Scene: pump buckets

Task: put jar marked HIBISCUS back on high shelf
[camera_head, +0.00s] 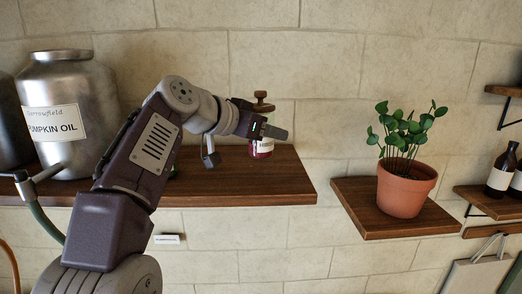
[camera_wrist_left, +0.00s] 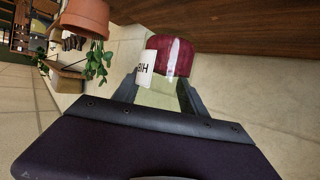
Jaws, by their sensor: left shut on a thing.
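A small glass jar with dark red contents and a white label (camera_head: 264,147) is held by my left gripper (camera_head: 268,131). A brown wooden knob (camera_head: 262,101) shows above the gripper. In the left wrist view the jar (camera_wrist_left: 177,57) sits between the two fingers (camera_wrist_left: 163,92), and its label reads "HIB", the rest being hidden. In the head view the jar is upright over the back part of the dark wooden shelf (camera_head: 270,180), near its right end. I cannot tell whether its base touches the wood. My right gripper is not in view.
A large metal PUMPKIN OIL container (camera_head: 70,110) stands at the left of this shelf, beside a tap with a green hose (camera_head: 45,222). A potted plant (camera_head: 402,190) stands on a separate shelf (camera_head: 375,222) to the right. Dark bottles (camera_head: 501,172) are at far right. The shelf's right end is clear.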

